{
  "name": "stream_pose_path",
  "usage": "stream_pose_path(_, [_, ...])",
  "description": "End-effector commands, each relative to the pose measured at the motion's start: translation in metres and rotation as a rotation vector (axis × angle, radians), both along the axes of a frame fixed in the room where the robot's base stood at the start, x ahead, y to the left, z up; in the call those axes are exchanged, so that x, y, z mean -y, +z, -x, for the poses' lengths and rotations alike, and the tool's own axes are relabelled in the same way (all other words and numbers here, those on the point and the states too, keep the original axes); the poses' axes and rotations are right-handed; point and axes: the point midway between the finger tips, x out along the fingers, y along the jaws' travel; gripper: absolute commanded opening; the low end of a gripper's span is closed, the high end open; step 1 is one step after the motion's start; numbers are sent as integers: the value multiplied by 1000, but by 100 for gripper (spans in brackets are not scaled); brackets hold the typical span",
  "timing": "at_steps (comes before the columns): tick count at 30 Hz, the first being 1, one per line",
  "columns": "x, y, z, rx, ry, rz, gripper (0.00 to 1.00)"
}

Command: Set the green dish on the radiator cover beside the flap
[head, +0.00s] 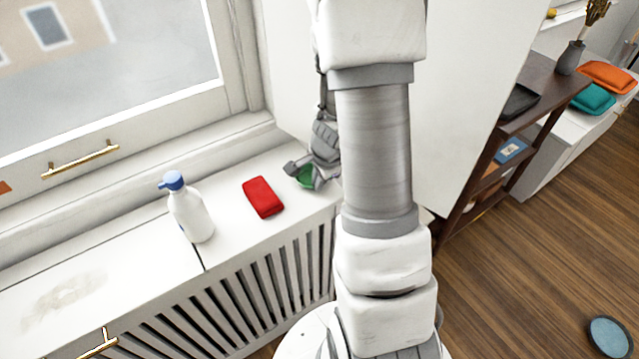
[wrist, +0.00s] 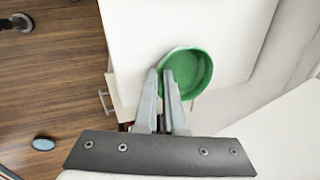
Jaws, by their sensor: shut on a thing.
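The green dish (head: 304,178) is at the right end of the white radiator cover (head: 232,236), partly hidden by my gripper (head: 308,172). In the wrist view the round, shallow green dish (wrist: 190,72) has its rim between the fingertips of my gripper (wrist: 160,75), which is shut on it. White surface lies beneath; I cannot tell whether the dish touches it. The flap (head: 130,270) appears to be the left panel of the cover top, lying flat, with a dark seam at its right edge, a gold handle at its front and a brownish smudge.
A white spray bottle with blue head (head: 188,208) stands by the seam. A red folded cloth (head: 263,197) lies between it and my gripper. Bare cover surrounds the cloth. The window (head: 110,60) rises behind; a dark wooden shelf (head: 530,90) stands at right.

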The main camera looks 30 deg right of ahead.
Motion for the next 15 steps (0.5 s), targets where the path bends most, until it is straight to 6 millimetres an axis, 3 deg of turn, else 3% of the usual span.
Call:
stream_pose_path(10, [0, -3, 0, 1, 0, 0, 0])
stream_pose_path(15, [0, -2, 0, 1, -1, 0, 34])
